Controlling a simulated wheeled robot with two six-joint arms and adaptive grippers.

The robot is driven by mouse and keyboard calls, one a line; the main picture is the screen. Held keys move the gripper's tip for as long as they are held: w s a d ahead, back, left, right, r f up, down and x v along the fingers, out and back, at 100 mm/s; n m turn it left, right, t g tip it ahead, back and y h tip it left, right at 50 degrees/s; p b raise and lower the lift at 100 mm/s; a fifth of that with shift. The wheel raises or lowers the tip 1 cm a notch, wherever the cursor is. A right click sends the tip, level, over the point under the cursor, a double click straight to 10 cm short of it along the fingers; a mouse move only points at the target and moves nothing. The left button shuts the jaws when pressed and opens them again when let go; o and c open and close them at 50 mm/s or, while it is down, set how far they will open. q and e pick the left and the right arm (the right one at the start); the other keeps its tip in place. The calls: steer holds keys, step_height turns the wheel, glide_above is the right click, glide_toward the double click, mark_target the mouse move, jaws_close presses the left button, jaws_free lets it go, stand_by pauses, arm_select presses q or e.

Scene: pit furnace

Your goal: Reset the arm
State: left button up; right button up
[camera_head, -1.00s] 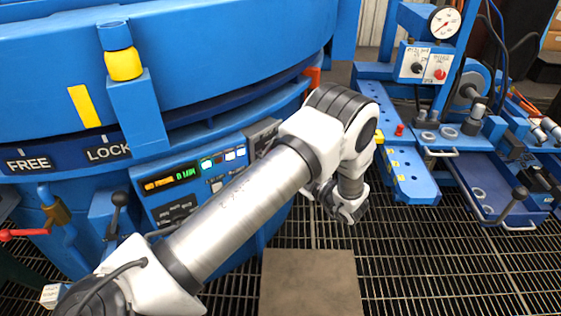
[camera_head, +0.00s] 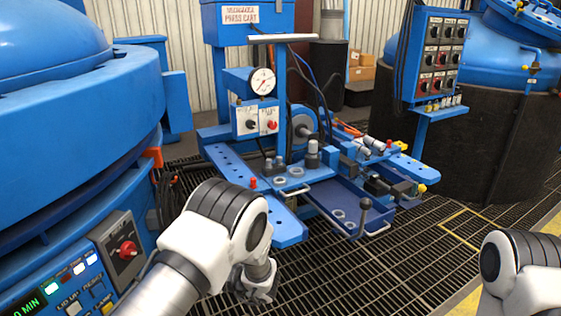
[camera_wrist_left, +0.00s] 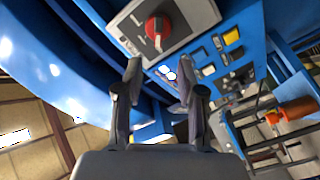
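My left arm comes in from the lower left of the head view, with its white and black elbow bent. My left gripper (camera_head: 258,284) hangs below that elbow, seen small and partly hidden by the wrist. In the left wrist view my left gripper (camera_wrist_left: 157,88) has its two dark fingers apart with nothing between them. Behind the fingers is the blue furnace's control panel (camera_wrist_left: 222,50) with a red rotary knob (camera_wrist_left: 158,27). My right arm's black and white joint (camera_head: 515,262) shows at the lower right; its gripper is out of view.
The blue furnace (camera_head: 75,130) fills the left. The blue press cart (camera_head: 290,185), with a gauge (camera_head: 263,81), stands ahead of my left arm. A switch box (camera_head: 437,52) and dark cylindrical pit (camera_head: 470,140) are at right. Grating floor (camera_head: 390,265) lies open between my arms.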

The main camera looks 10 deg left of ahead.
arm_select(q)
steer(key=s+a+f+m+t+h, duration=0.1)
steer(key=s+a+f+m+t, duration=0.1)
steer(key=s+a+f+m, duration=0.3)
steer(key=s+d+f+m+t+h, duration=0.1)
steer(key=s+d+f+m+h, duration=0.1)
steer(key=s+f+m+h, duration=0.45)
steer(key=s+d+f+m+t+h, duration=0.1)
steer(key=s+d+f+m+h, duration=0.1)
steer(key=s+f+m+h, duration=0.45)
steer(key=s+d+f+m+g+h, duration=0.45)
steer(key=s+d+m, duration=0.45)
steer(key=s+d, duration=0.25)
step_height(320, 180, up, 20)
steer(key=a+p, duration=0.1)
steer(key=p, duration=1.9)
steer(key=shift+w+a+r, duration=0.15)
steer(key=shift+w+r, duration=0.05)
steer(key=shift+g+y, duration=0.25)
